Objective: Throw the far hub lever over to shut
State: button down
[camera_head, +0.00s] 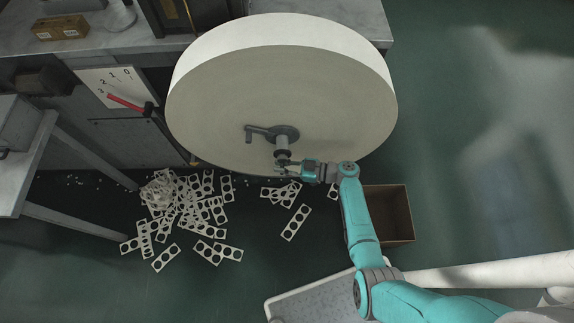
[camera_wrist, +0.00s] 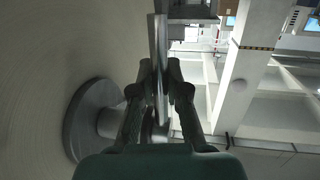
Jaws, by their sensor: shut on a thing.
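The grey hub (camera_head: 286,134) sits in the middle of the big pale paper reel's face. A lever arm (camera_head: 260,130) reaches left from it and ends in a short bent handle. A short shaft (camera_head: 282,146) stands out from the hub towards me. My gripper (camera_head: 283,167) is at the end of this shaft, at the reel's lower edge. In the wrist view, my gripper (camera_wrist: 160,80) is shut on a flat metal bar (camera_wrist: 158,50), which looks like a hub lever. The round hub plate (camera_wrist: 88,120) is left of the fingers. The bar's lower end is partly hidden.
A red-handled lever (camera_head: 125,103) and numbered plate (camera_head: 108,80) are at left. Punched strips (camera_head: 185,205) litter the floor. An open brown box (camera_head: 390,212) stands right of my arm. The right floor is clear.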

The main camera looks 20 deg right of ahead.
jog(key=shift+w+a+r+m+t+y, duration=0.2)
jog(key=shift+a+t+y, duration=0.3)
jog(key=shift+y, duration=0.25)
jog(key=shift+w+a+r+m+t+y, duration=0.2)
jog(key=shift+a+t+y, duration=0.3)
jog(key=shift+y, duration=0.3)
jog(key=shift+w+a+r+m+t+y, duration=0.1)
jog(key=shift+a+m+t+y, duration=0.1)
jog(key=shift+a+t+y, duration=0.45)
jog(key=shift+d, duration=0.15)
jog(key=c, duration=1.2)
grip_release()
jog(key=shift+o, duration=0.2)
jog(key=s+d+f, duration=0.2)
jog(key=s+d, duration=0.6)
jog(key=d, duration=0.6)
jog(key=shift+s+d, duration=0.15)
jog(key=shift+s, duration=0.05)
jog(key=shift+r, duration=0.1)
